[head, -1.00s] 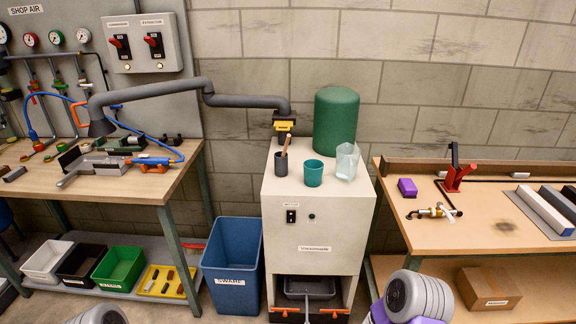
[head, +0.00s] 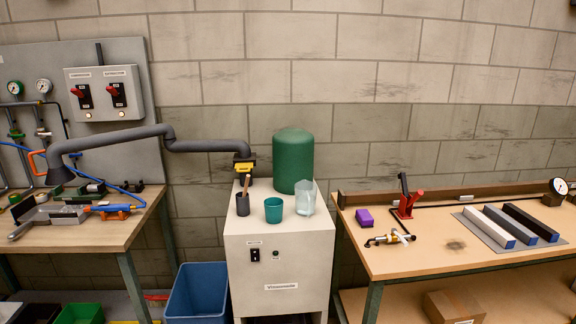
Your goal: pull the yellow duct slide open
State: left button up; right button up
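The yellow duct slide (head: 244,168) sits in a dark fitting at the right end of the grey extraction duct (head: 160,137), above the back left of the white cabinet. It looks small, and I cannot tell from here how far out it is. Below and in front of it, the dark cup with a brown stick (head: 243,203) stands on the cabinet top. Neither of my grippers is in view.
A teal cup (head: 273,210), a clear jug (head: 305,197) and a green cylinder (head: 294,160) stand on the white cabinet (head: 280,250). Workbenches flank it on the left (head: 130,215) and right (head: 400,262). A blue bin (head: 198,293) stands at its left.

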aim_at(248, 166)
jog(key=z, duration=0.25)
jog(key=i, duration=1.1)
jog(key=u, duration=0.3)
